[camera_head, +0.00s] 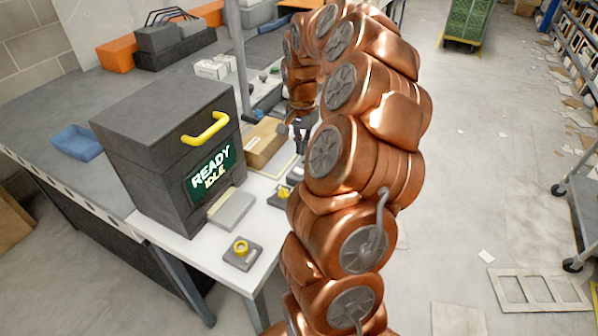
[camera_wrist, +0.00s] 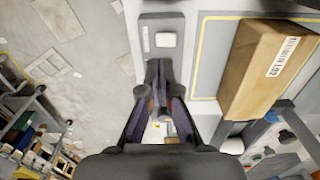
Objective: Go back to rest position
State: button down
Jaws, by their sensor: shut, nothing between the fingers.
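My gripper (camera_wrist: 167,75) points down over the edge of the white bench in the wrist view. Its fingertips are together with nothing between them. In the head view my copper-coloured arm arches up and over, and the gripper (camera_head: 300,135) hangs partly hidden beside a brown cardboard box (camera_head: 264,143). The box lies on the bench, and in the wrist view the box (camera_wrist: 268,65) is to the right of the fingers, apart from them, with a white label on it.
A dark grey machine (camera_head: 165,150) with a yellow handle and a "READY IDLE" screen stands on the bench. A yellow-knobbed control (camera_head: 241,252) sits in front. A blue tray (camera_head: 77,142) lies at left. A wheeled cart (camera_head: 582,200) stands at right. The floor between is mostly open, with scattered paper.

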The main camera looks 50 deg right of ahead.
dwell(0.3)
jog(key=s+a+r+n, duration=0.2)
jog(key=a+r+n, duration=0.15)
jog(key=a, duration=0.65)
jog(key=s+a+r+n, duration=0.2)
jog(key=a+n, duration=0.2)
jog(key=a, duration=0.6)
jog(key=s+a+f+n+g, duration=0.1)
jog(key=s+a+n, duration=0.2)
jog(key=s+a, duration=0.3)
jog(key=s+a+f+n, duration=0.1)
jog(key=s+a+n, duration=0.3)
jog(key=s, duration=0.9)
jog(key=shift+s+a+f+g, duration=0.15)
jog(key=shift+s+a+g, duration=0.25)
jog(key=shift+a, duration=0.85)
